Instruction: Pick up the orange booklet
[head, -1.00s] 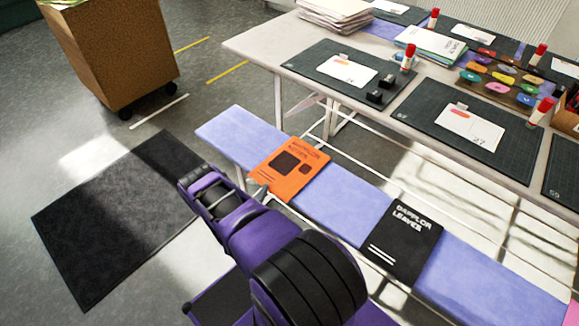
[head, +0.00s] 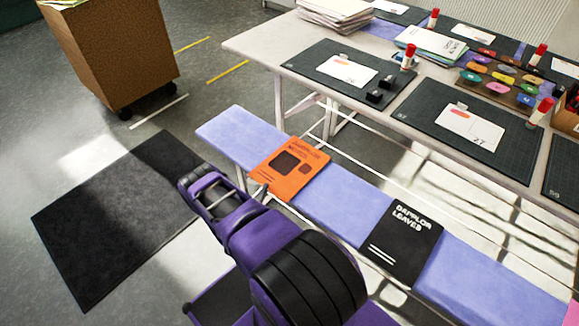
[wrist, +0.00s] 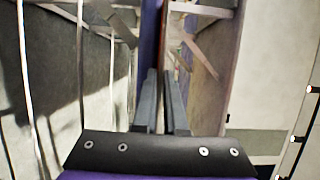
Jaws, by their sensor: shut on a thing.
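The orange booklet (head: 289,166) lies flat on the blue-purple bench (head: 342,203), with its near left edge at or slightly over the bench's front edge. My gripper is at that near edge, mostly hidden behind my purple arm in the head view. In the wrist view the two grey fingers of my gripper (wrist: 163,76) are close together around a thin edge. The bench shows there edge-on as a narrow purple strip (wrist: 149,35). The booklet is hard to make out in the wrist view.
A black booklet (head: 401,240) lies on the bench to the right. Behind stands a white table (head: 262,45) with cutting mats, cards and glue sticks. A brown cabinet (head: 112,55) on wheels is at the back left. A dark mat (head: 110,225) lies on the floor.

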